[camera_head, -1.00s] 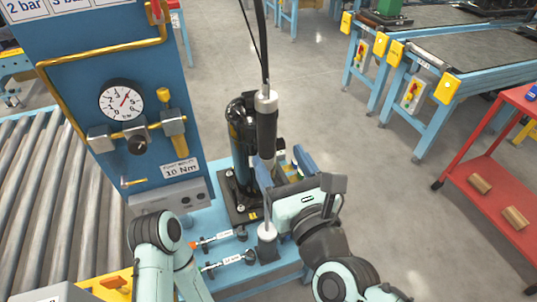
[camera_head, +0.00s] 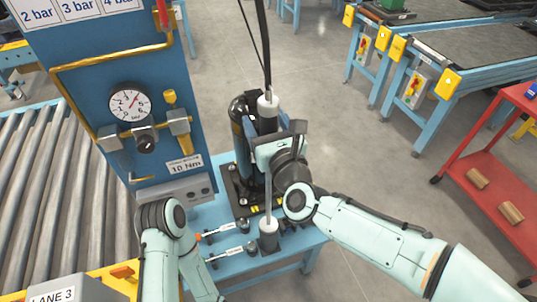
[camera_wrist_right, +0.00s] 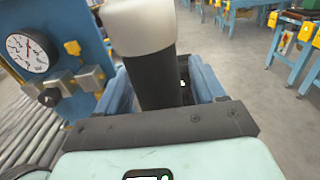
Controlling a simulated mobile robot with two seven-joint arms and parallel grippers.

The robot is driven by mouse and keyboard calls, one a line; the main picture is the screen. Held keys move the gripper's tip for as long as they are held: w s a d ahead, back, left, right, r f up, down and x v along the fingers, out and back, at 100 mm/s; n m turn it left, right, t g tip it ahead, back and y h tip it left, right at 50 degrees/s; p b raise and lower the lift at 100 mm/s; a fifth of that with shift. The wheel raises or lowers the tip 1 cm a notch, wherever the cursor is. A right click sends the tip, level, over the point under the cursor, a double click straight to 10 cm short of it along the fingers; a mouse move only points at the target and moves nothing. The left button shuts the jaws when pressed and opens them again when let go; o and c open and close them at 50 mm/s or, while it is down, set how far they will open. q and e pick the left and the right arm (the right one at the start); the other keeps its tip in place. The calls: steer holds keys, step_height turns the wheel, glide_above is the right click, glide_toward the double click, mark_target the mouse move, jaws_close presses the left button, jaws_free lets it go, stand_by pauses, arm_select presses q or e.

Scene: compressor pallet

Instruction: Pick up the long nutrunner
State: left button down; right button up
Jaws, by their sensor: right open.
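The long nutrunner (camera_head: 267,122) hangs upright from a black cable, with a grey collar on top, a black body and a thin grey shaft reaching down to a small dark holder. In the right wrist view the nutrunner (camera_wrist_right: 153,75) stands between the two blue fingers of my right gripper (camera_wrist_right: 163,82). The gripper is open, with one finger on each side of the body; contact cannot be told. In the head view my right gripper (camera_head: 258,152) is partly hidden behind its own wrist. My left arm is at lower left, its gripper out of view.
A black compressor (camera_head: 239,110) stands close behind the nutrunner on the blue pallet table (camera_head: 284,240). Two small tools (camera_head: 228,255) lie at the table's front left. The blue gauge panel (camera_head: 100,90) is on the left. A red cart (camera_head: 470,150) stands at right, with clear floor between.

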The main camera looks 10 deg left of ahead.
jaws_close()
steer(key=shift+r, duration=0.25)
